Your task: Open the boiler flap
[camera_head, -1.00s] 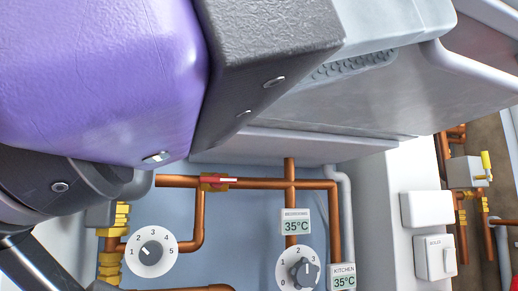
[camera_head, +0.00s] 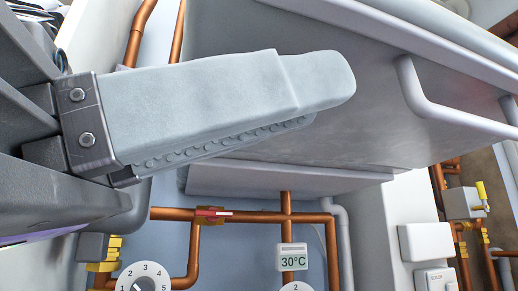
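The boiler flap (camera_head: 375,132) is the broad grey panel across the upper middle and right of the head view, above the copper pipes. A pale tubular handle (camera_head: 412,90) shows on its right part. My gripper (camera_head: 335,83) reaches in from the left, in front of the flap in the picture, with its tip pointing right. The tip appears short of the handle, with a gap between them. One pale grey finger with a studded inner pad shows; the other finger cannot be made out, so its opening is unclear. Part of the flap is hidden behind the finger.
White switch boxes (camera_head: 425,242) and a yellow-handled valve (camera_head: 481,191) stand at the lower right.

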